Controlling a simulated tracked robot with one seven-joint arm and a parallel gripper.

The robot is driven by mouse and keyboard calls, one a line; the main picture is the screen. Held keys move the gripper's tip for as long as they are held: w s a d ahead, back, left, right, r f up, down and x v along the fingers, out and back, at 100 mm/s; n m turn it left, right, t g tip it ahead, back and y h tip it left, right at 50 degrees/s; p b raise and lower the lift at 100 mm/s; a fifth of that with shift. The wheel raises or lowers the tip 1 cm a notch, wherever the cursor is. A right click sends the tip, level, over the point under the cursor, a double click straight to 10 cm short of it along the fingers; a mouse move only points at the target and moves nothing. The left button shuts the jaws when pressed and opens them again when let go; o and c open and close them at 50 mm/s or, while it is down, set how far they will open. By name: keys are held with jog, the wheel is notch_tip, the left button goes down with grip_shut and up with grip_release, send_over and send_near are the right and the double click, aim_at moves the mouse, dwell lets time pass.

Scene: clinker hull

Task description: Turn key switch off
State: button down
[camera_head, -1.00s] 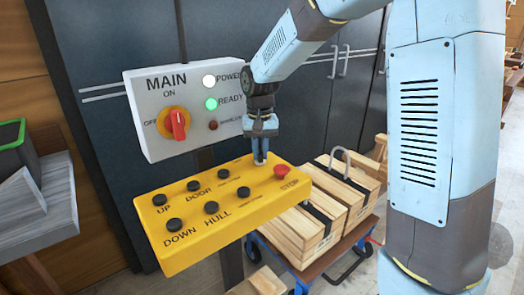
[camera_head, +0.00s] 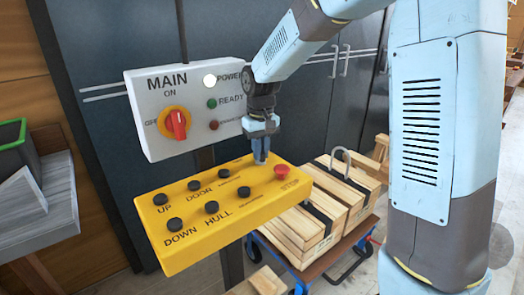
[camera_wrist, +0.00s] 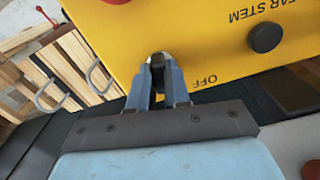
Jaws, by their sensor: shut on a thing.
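The yellow control box (camera_head: 215,250) carries the key switch, whose body is mostly hidden by my gripper. My gripper (camera_head: 262,158) reaches down to the box's far edge, left of the red STOP button (camera_head: 281,173). In the wrist view my gripper (camera_wrist: 158,64) is shut on a small dark piece between its fingertips, which appears to be the key (camera_wrist: 157,60). The word OFF is printed on the yellow face beside the fingers. The key's exact angle cannot be told.
A grey MAIN panel (camera_head: 195,75) stands behind, with a red rotary switch (camera_head: 176,123). Its white POWER lamp (camera_head: 210,81) is lit; the green READY lamp (camera_head: 212,104) is dim. Black buttons (camera_head: 212,207) fill the box's left side. Wooden crates (camera_head: 310,235) sit on a cart at right.

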aim_at(262, 151)
jog(key=n, duration=0.4)
jog(key=shift+w+d, duration=0.1)
jog(key=shift+d, duration=0.1)
jog(key=shift+d+n, duration=0.1)
jog(key=shift+n, duration=1.8)
jog(key=shift+w+n, duration=0.1)
jog(key=shift+n, duration=0.2)
jog(key=c, duration=1.3)
grip_release()
jog(key=shift+c, duration=0.2)
jog(key=shift+o, duration=1.3)
notch_tip(262, 151, up, 14)
jog(key=shift+f, duration=0.15)
